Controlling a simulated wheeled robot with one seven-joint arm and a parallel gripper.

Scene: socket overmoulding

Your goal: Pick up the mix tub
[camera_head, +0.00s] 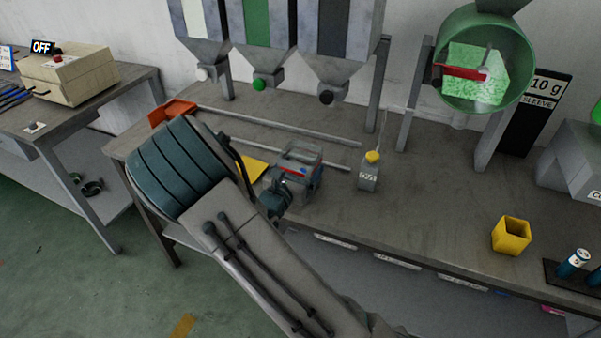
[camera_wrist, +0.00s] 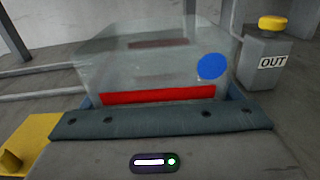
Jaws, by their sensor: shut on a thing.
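The mix tub appears to be the clear, boxy container (camera_wrist: 150,65) in the wrist view, with a red band low on its near side and a blue round dot at right. It also shows in the head view (camera_head: 303,153), partly covered by my gripper. My gripper (camera_head: 296,183) is shut on the tub, and its dark blue fingers show at the tub's lower left and right in the wrist view. I cannot tell whether the tub's base touches the bench or is slightly above it.
Metal rails (camera_head: 280,127) and hoppers (camera_head: 263,50) are behind. A yellow cup (camera_head: 511,235) stands further right, with clear bench between.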

